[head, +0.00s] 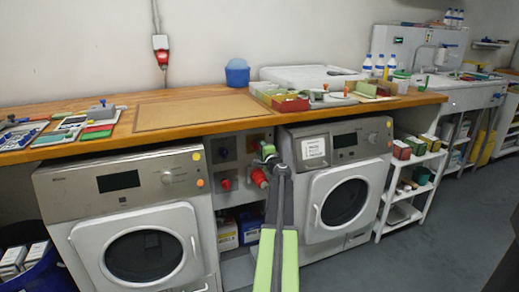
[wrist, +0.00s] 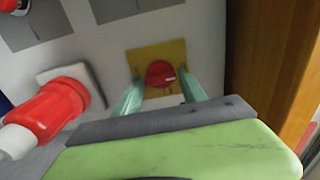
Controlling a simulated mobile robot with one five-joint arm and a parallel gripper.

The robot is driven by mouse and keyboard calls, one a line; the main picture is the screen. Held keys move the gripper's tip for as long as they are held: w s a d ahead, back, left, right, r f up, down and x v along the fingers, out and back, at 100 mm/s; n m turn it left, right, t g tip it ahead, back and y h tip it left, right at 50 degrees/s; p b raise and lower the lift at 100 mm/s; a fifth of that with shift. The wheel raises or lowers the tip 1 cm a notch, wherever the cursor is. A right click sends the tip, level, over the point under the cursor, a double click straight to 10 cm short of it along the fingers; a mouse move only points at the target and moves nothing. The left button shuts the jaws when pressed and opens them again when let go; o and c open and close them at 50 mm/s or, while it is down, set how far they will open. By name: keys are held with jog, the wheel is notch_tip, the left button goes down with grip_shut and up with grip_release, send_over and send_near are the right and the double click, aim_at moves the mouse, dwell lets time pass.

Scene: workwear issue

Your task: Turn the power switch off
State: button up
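The power switch is a red knob (wrist: 160,73) on a yellow plate (wrist: 171,52), seen in the wrist view on the grey panel between the two machines. My gripper (wrist: 162,82) is open, with one pale green finger on each side of the knob's lower part. A gap shows between each finger and the knob, and I cannot tell how far the tips are from the plate. A small white mark shows on the knob's right side. In the head view my gripper (head: 268,150) is at the top of the panel and largely hides the switch.
A red plug (wrist: 52,108) sticks out of the panel close to my gripper; it also shows in the head view (head: 259,177). The wooden counter (head: 200,121) overhangs just above. Washing machines (head: 130,215) stand on both sides. Open floor (head: 440,240) lies at the right.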

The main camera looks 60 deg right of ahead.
jog(key=o, duration=0.4)
jog(key=shift+c, duration=0.2)
jog(key=v, duration=1.7)
jog(key=shift+s, duration=0.15)
jog(key=shift+a, duration=0.1)
